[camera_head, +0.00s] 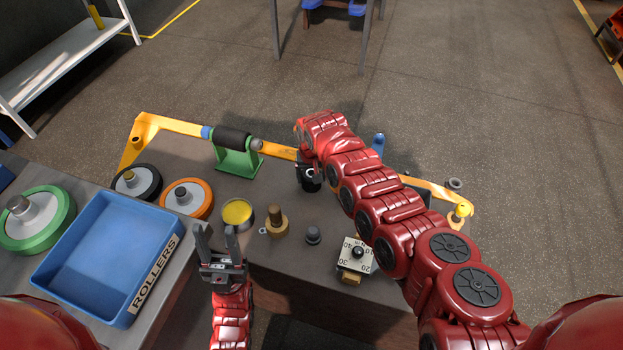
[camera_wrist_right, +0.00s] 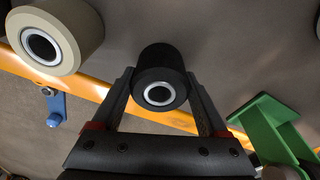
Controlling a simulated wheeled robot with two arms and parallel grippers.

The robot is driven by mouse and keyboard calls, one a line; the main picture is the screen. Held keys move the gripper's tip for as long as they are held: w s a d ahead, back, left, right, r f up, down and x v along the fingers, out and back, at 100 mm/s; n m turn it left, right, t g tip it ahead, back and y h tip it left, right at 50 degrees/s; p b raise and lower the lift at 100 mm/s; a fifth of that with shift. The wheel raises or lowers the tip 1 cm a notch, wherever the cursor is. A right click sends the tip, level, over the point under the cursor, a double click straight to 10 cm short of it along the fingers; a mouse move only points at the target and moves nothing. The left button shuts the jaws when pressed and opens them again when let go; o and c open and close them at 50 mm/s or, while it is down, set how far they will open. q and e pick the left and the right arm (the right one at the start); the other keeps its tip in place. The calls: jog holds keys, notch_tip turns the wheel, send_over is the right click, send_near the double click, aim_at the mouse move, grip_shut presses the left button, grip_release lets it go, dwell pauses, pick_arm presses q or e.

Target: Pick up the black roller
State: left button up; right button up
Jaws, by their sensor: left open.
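A small black roller (camera_wrist_right: 160,76) with a pale metal ring and dark bore stands between the fingers of my right gripper (camera_wrist_right: 160,80) in the right wrist view. A finger lies close along each side; whether they press on it I cannot tell. In the head view the black roller (camera_head: 311,185) is partly hidden under my right gripper (camera_head: 306,172), at the table's far side. A larger black cylinder (camera_head: 233,137) lies across a green stand to the left. My left gripper (camera_head: 218,232) is open and empty near the table's front edge.
A blue tray (camera_head: 62,262) labelled ROLLERS stands at left, beside green-, orange- and black-rimmed wheels. A yellow tin (camera_head: 238,213), a brass piece (camera_head: 277,221) and a dial block (camera_head: 356,257) stand near the front. A beige roller (camera_wrist_right: 55,37) is near my right gripper; a yellow rail edges the table.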

jog(key=c, duration=0.7)
jog(key=shift+c, duration=0.4)
jog(key=shift+w+r, duration=0.1)
jog(key=shift+r, duration=0.05)
